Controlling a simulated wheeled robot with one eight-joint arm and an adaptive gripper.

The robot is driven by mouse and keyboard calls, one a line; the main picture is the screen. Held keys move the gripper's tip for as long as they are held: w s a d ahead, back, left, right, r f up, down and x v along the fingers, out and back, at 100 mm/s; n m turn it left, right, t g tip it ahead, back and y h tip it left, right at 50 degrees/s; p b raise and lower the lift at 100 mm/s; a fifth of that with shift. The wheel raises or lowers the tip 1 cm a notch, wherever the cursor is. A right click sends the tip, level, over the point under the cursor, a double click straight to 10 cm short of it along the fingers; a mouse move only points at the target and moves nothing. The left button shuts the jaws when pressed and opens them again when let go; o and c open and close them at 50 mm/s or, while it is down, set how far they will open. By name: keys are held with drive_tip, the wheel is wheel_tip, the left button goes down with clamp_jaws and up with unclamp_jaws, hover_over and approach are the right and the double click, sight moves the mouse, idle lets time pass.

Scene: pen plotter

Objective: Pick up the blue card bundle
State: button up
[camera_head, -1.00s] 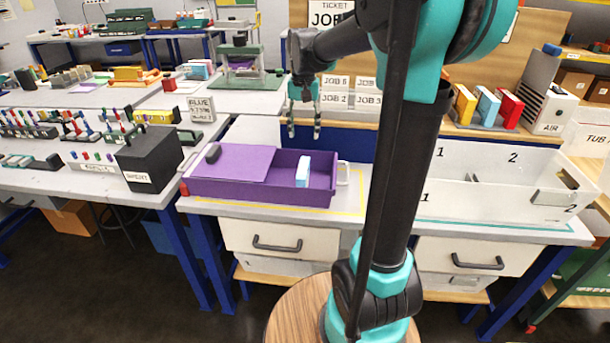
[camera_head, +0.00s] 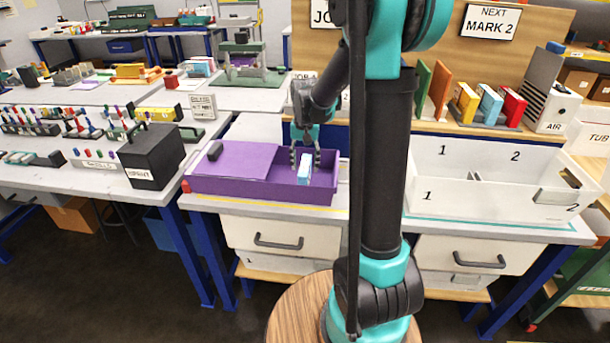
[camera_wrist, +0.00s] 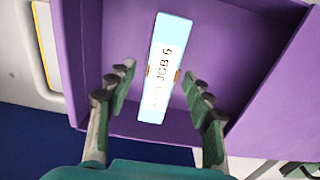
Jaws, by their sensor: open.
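The blue card bundle (camera_head: 304,169) stands in the open right part of a purple tray (camera_head: 262,189). It is light blue with a white label. In the wrist view the bundle (camera_wrist: 161,85) shows its label, which seems to read "JOB 6", with small brown patches at its sides. My gripper (camera_head: 306,158) is above the tray at the bundle, fingers pointing down. In the wrist view my gripper (camera_wrist: 158,92) is open, with one finger on each side of the lower part of the bundle and gaps on both sides. I cannot tell how deep the fingertips reach.
A purple lid (camera_head: 236,160) covers the tray's left part, with a dark knob on it. A white divided bin (camera_head: 440,200) stands to the right. A black box (camera_head: 150,156) is on the left table. Yellow, blue and red bundles (camera_head: 489,104) stand at the back right.

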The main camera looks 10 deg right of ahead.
drive_tip(key=shift+f, duration=0.6)
clamp_jaws()
drive_tip(key=shift+r, duration=0.2)
